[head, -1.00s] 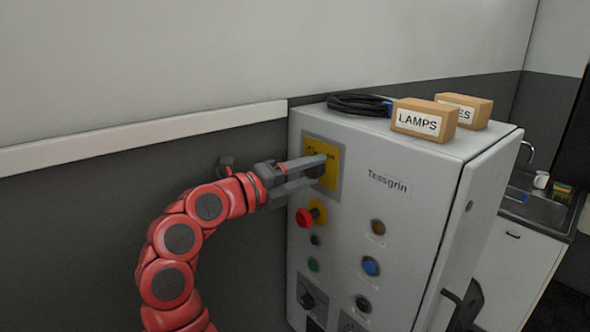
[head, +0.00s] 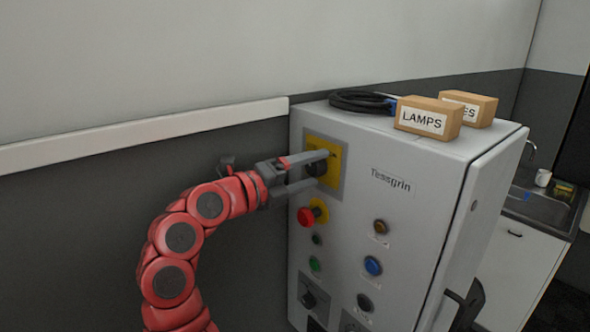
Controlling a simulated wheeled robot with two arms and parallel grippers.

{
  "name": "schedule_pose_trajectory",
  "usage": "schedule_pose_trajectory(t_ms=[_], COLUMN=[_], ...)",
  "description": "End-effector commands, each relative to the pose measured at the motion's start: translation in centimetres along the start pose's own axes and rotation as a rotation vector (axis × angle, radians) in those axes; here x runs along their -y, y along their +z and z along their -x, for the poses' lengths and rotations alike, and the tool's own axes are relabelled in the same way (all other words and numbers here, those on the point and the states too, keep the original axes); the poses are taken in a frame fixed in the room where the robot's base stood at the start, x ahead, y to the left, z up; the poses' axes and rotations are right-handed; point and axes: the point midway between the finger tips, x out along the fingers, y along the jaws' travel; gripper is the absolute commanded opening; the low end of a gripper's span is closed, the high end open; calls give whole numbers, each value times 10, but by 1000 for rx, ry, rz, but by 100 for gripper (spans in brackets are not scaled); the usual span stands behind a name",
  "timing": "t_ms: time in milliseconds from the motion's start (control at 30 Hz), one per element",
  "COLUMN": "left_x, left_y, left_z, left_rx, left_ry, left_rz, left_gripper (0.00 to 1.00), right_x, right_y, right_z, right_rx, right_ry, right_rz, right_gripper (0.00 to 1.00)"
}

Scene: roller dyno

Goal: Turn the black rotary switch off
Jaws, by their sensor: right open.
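The grey control cabinet (head: 400,208) carries a yellow plate (head: 333,177) at the upper left of its front. A black rotary switch (head: 316,169) sits on this plate, partly hidden by my fingers. My right gripper (head: 321,169) comes from the left on a red arm. It is open, with one finger above the switch knob and one below it. I cannot tell whether the fingers touch the knob, and its pointing direction is hidden. Another black knob (head: 308,299) sits low on the same front. My left gripper is not in view.
A red button (head: 306,216) sits just below the yellow plate, near my lower finger. Other buttons, such as a blue one (head: 373,266), lie lower. A LAMPS box (head: 428,118) and a coiled black cable (head: 360,101) rest on top. The wall is behind.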

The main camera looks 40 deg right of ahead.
Motion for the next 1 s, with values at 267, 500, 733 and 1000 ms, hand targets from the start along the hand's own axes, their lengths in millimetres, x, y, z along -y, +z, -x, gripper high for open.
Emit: schedule_pose_trajectory(t_ms=[267,500,733,1000], left_x=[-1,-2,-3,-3], left_y=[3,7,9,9], left_z=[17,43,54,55], left_rx=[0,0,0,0], left_ry=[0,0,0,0], left_rz=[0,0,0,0], left_gripper=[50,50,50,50], right_x=[-4,-10,-14,-14], right_y=[0,4,7,5], right_z=[28,92,149,166], right_rx=[2,8,6,-4], right_ry=[-1,19,41,37], right_rz=[2,11,28,29], right_gripper=[82,82,82,82])
